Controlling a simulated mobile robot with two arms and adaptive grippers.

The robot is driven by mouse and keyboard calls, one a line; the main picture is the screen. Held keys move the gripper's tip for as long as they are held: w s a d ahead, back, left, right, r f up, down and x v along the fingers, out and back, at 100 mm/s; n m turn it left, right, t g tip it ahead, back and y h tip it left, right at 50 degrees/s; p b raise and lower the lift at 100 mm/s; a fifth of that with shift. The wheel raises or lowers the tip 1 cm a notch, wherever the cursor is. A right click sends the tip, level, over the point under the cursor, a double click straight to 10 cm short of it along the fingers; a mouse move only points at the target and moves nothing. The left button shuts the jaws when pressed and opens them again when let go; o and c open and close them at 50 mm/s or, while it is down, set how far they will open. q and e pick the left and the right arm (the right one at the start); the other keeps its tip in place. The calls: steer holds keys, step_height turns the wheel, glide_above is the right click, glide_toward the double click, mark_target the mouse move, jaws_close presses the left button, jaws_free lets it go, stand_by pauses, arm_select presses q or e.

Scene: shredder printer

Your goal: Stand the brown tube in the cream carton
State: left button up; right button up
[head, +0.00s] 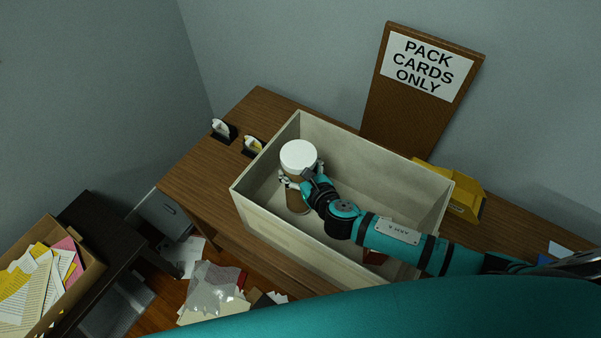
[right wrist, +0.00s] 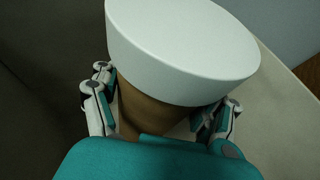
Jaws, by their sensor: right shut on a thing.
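The brown tube (head: 297,199) with a white cap (head: 299,155) stands upright inside the cream carton (head: 273,226), toward its left end. My right gripper (head: 291,181) reaches into the carton from the right and is shut on the tube just below the cap. In the right wrist view the white cap (right wrist: 185,50) fills the upper middle, and the fingers of my right gripper (right wrist: 158,108) sit on both sides of the brown body (right wrist: 145,110). Whether the tube's base touches the carton floor cannot be told. My left gripper is not in view.
The carton stands on a wooden table (head: 205,165). A board reading "PACK CARDS ONLY" (head: 420,75) and a yellow object (head: 465,200) are behind it. Two small black holders (head: 223,131) are at the table's left. A box of papers (head: 40,280) is at lower left.

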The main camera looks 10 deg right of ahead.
steer(key=shift+f, duration=0.9)
steer(key=shift+f, duration=0.15)
steer(key=o, duration=1.7)
steer(key=shift+o, duration=0.2)
steer(key=b+v, duration=0.1)
steer(key=v, duration=1.1)
